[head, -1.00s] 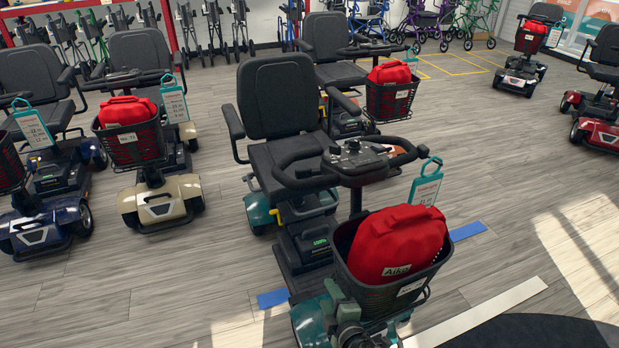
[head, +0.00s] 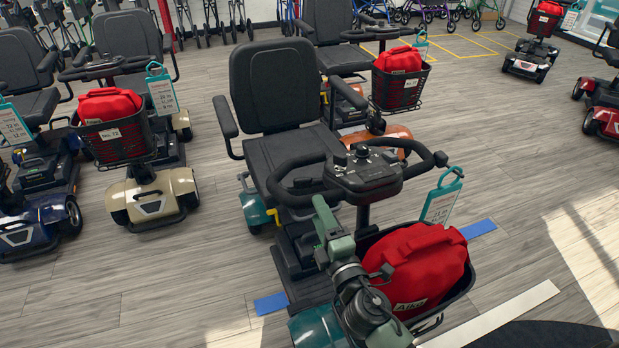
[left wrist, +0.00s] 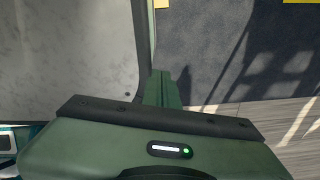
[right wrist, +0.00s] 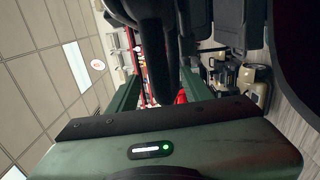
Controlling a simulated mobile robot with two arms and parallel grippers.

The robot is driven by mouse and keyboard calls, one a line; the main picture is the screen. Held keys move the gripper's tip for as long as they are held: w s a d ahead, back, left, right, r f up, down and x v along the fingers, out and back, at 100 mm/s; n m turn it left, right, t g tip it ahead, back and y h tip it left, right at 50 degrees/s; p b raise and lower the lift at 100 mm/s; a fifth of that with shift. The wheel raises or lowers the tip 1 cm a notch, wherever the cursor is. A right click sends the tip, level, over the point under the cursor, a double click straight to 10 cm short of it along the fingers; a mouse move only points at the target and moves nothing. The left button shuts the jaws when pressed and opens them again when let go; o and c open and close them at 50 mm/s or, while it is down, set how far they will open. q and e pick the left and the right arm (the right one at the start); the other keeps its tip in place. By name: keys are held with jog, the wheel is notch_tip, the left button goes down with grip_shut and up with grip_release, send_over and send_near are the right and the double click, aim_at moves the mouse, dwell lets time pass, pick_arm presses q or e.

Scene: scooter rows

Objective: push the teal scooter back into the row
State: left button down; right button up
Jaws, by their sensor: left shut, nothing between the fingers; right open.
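The teal scooter (head: 318,325) has a black seat, a looped black handlebar (head: 285,175) and a front basket with a red bag (head: 425,268) labelled "Aiko". Its front end stands across the line of the blue floor strips (head: 271,303). My right gripper (head: 322,208) is open just below the left part of the handlebar. In the right wrist view a dark bar (right wrist: 138,45) passes by the open fingers (right wrist: 158,90); I cannot tell if they touch it. My left gripper (left wrist: 160,88) shows only in the left wrist view, shut and empty.
A cream scooter (head: 155,200) and a blue scooter (head: 38,225) stand to the left. An orange scooter (head: 375,140) stands close behind on the right. A white floor strip (head: 495,315) and dark mat lie in front. Open floor (head: 520,160) lies to the right.

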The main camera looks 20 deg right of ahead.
jog(key=w+p, duration=0.1)
jog(key=w, duration=0.6)
jog(key=shift+w+a+r, duration=0.15)
jog(key=shift+w+r, duration=0.1)
jog(key=shift+w, duration=0.15)
grip_shut()
pick_arm(q)
jog(key=shift+s+r, duration=0.6)
jog(key=shift+s, duration=0.1)
jog(key=shift+s+a, duration=0.1)
jog(key=shift+s, duration=0.05)
